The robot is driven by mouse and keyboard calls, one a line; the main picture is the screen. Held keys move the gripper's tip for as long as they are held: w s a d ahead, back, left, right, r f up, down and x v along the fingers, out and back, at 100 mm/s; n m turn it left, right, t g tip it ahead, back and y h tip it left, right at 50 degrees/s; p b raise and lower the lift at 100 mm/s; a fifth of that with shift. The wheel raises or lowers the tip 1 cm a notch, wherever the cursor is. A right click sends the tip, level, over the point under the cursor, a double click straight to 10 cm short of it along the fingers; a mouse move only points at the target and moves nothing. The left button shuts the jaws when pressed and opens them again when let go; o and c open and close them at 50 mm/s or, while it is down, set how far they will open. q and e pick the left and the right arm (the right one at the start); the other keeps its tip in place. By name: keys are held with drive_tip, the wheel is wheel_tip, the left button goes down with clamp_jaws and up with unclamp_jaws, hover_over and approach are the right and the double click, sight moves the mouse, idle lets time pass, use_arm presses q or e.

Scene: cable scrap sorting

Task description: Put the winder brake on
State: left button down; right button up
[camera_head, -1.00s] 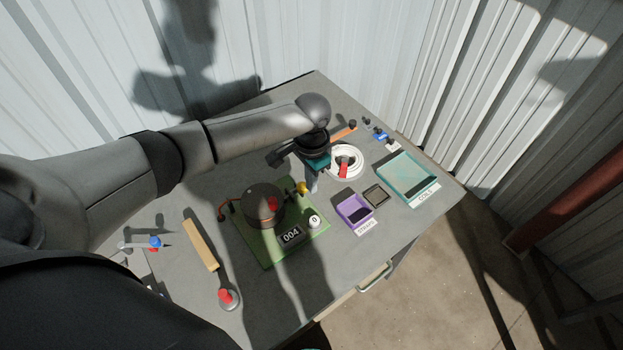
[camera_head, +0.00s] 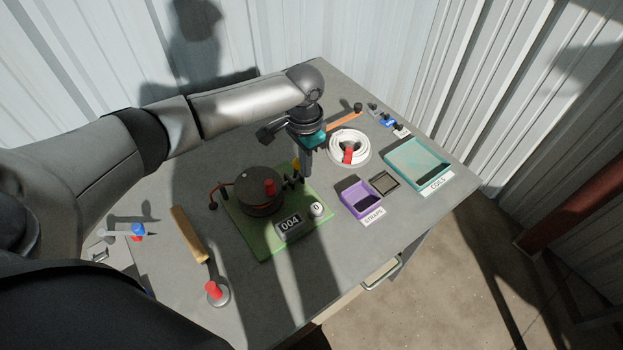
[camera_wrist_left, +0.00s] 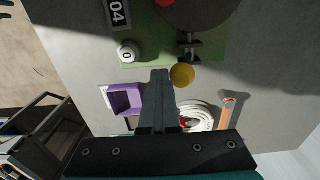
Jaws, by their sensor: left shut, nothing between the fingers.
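The winder stands on a green base plate (camera_head: 265,240) with a dark drum (camera_head: 258,195), a red knob on top and a counter (camera_head: 289,226) reading 004. A yellow knob (camera_head: 296,163), apparently the brake's handle, is at the drum's far right, beside dark bracket parts (camera_head: 290,182). My right gripper is not in view.
A white cable coil (camera_head: 349,147) lies behind the gripper. A wooden-coloured bar (camera_head: 187,233) and red-knobbed disc (camera_head: 215,292) lie front left.

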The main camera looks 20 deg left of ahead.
use_arm(q)
drive_tip(key=a, duration=0.1)
drive_tip(key=w+a, duration=0.1)
drive_tip(key=shift+w+a+r, duration=0.15)
drive_tip(key=shift+w+a, duration=0.1)
drive_tip(key=shift+a, duration=0.15)
drive_tip(key=shift+w+a, duration=0.4)
drive_tip(key=shift+a, duration=0.25)
drive_tip(key=shift+w+a+f+b, duration=0.3)
drive_tip(key=shift+a, duration=0.2)
drive_tip(key=shift+w+a+f+b, duration=0.25)
drive_tip(key=shift+w+a+b, duration=0.05)
drive_tip(key=shift+a, duration=0.2)
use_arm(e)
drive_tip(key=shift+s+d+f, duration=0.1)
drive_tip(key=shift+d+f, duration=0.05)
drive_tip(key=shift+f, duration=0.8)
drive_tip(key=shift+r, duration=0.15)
use_arm(q)
wheel_tip(320, 180, up, 6)
drive_tip(key=p, duration=0.9)
hover_over(297, 158)
drive_tip(key=w+a, duration=0.1)
drive_tip(key=a, duration=0.1)
drive_tip(key=shift+w+a, duration=0.1)
drive_tip(key=shift+w, duration=0.1)
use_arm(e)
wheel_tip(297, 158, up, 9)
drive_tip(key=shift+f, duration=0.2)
